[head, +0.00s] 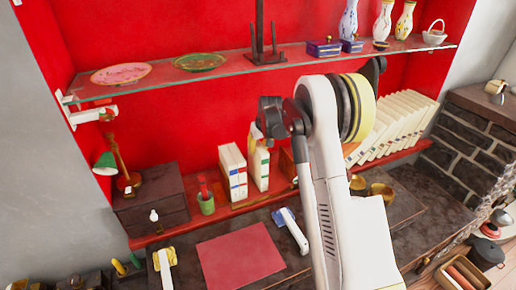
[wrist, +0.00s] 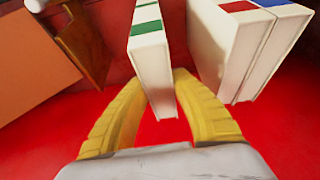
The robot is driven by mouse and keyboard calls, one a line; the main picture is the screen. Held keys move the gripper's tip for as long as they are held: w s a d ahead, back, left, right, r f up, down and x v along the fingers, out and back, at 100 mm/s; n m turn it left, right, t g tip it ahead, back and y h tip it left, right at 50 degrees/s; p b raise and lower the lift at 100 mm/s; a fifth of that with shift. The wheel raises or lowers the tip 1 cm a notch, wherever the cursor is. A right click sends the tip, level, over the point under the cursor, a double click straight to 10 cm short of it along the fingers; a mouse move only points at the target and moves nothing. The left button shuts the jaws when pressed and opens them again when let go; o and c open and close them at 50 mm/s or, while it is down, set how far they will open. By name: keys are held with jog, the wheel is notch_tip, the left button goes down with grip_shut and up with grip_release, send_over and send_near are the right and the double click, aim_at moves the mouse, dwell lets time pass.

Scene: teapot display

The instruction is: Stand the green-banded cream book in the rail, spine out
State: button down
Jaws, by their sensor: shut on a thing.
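The green-banded cream book (wrist: 152,75) is between the yellow fingers of my gripper (wrist: 160,92) in the wrist view, and the gripper is shut on it. Its narrow face with the green bands points toward the wrist camera. In the head view the book (head: 261,170) looks upright on the red lower shelf, beside two cream books (head: 233,172) with red and blue bands. A gap separates it from them. I cannot tell whether its foot touches the shelf. A thin brass-coloured strip (head: 262,198), possibly the rail, runs in front of the books.
The neighbouring books (wrist: 245,45) stand close on the right in the wrist view. A brown wooden piece (wrist: 88,42) is on the left. In the head view a green cup (head: 206,203) and a row of leaning cream books (head: 395,125) flank the spot. A glass shelf (head: 225,75) is above.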

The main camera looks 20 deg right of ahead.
jog(key=shift+f+b, duration=0.35)
dwell(0.4)
jog(key=c, duration=1.1)
grip_release()
jog(key=v, duration=1.2)
jog(key=shift+s+a+r, duration=0.25)
jog(key=s+a+r+t+b, duration=0.1)
jog(key=s+a+r+b, duration=0.15)
jog(key=s+a, duration=0.45)
jog(key=s+a+r+b, duration=0.1)
jog(key=s+a+b, duration=0.2)
jog(key=s, duration=0.7)
jog(key=s+a+f+b, duration=0.1)
jog(key=s+f, duration=0.2)
jog(key=s, duration=0.3)
jog(key=s+a+f+t+b, duration=0.1)
jog(key=s+a+f+b, duration=0.1)
jog(key=s, duration=0.5)
jog(key=s+a+f+b, duration=0.2)
jog(key=s+f, duration=0.2)
jog(key=s, duration=0.2)
jog(key=shift+s+f+t, duration=0.15)
jog(key=shift+f+t, duration=0.1)
jog(key=shift+t, duration=0.05)
